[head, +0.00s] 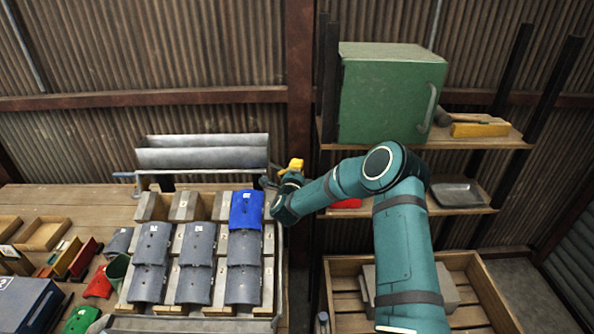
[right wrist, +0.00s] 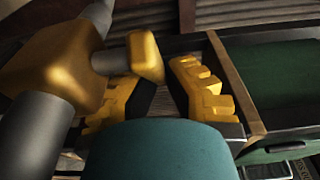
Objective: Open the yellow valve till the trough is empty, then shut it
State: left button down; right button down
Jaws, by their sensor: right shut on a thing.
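The yellow valve (head: 291,166) sits by the right end of the grey metal trough (head: 200,157), against the back wall. In the right wrist view the yellow valve (right wrist: 60,62) is large, with grey pipe on both sides and a short stem ending in a yellow handle. My right gripper (head: 270,183) is at the valve, partly hidden by its own wrist. My left gripper is out of view.
A sloped rack with grey tiles (head: 196,245) and one blue tile (head: 246,210) stands in front of the trough. A shelf with a green cabinet (head: 385,95) is at the right, above a wooden crate (head: 490,290). Small bins (head: 45,233) lie at the left.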

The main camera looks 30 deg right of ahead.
jog(key=shift+r, duration=0.1)
jog(key=c, duration=1)
grip_release()
jog(key=v, duration=1.2)
